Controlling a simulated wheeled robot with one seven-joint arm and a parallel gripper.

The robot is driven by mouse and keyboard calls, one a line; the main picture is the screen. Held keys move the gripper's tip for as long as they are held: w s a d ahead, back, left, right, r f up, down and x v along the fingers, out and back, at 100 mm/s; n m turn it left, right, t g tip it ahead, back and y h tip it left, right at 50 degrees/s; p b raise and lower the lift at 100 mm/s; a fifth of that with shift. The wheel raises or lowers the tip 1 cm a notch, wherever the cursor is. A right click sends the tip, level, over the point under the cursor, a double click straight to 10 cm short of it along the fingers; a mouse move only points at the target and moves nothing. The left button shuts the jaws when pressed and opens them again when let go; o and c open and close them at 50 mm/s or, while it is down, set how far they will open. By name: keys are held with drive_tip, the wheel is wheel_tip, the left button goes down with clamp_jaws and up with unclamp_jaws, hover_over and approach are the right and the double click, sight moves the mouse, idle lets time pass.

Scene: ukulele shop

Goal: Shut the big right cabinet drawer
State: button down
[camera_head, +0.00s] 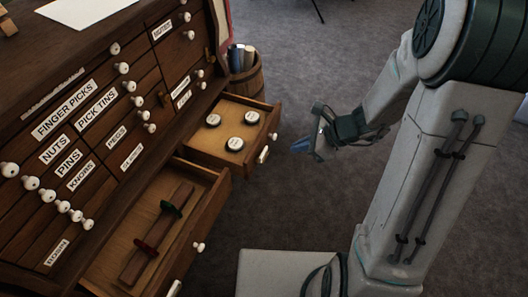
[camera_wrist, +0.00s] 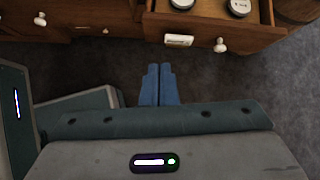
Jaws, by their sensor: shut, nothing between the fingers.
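The wooden cabinet (camera_head: 140,60) fills the left of the head view. Its big right drawer (camera_head: 205,153) is pulled out, with several round tins inside and a white knob and label on its front. The drawer front (camera_wrist: 208,33) also shows at the top of the wrist view. My gripper (camera_head: 298,147) is to the right of the drawer front, apart from it, with blue fingers. In the wrist view the fingers (camera_wrist: 159,84) are together and empty, pointing toward the cabinet just below the drawer's left part.
A second big drawer (camera_head: 203,222) at the lower left is also open, holding a dark wooden piece with red and green parts. A wooden barrel (camera_head: 247,80) stands beyond the right drawer. Grey carpet (camera_head: 310,80) is clear behind my arm.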

sight(255, 153)
drive_tip(key=w+a+f+b, duration=0.1)
drive_tip(key=a+f, duration=0.1)
drive_tip(key=f, duration=0.1)
drive_tip(key=w+a+f+m+b, duration=0.1)
drive_tip(key=a+f, duration=0.1)
drive_tip(key=f, duration=0.2)
drive_tip(key=w+a+f+m+b, duration=0.1)
drive_tip(key=a+f+b, duration=0.1)
drive_tip(key=f, duration=0.1)
drive_tip(key=shift+w+a+f, duration=0.15)
drive_tip(key=shift+w+a, duration=0.1)
drive_tip(key=shift+w, duration=0.1)
drive_tip(key=shift+w+a+r, duration=0.1)
drive_tip(key=shift+w+a, duration=0.15)
drive_tip(key=shift+a, duration=0.35)
drive_tip(key=shift+w+a+r, duration=0.1)
drive_tip(key=shift+w+a, duration=0.1)
drive_tip(key=shift+a, duration=0.4)
drive_tip(key=shift+w+a+r, duration=0.1)
drive_tip(key=shift+w+a, duration=0.15)
drive_tip(key=shift+a, duration=0.35)
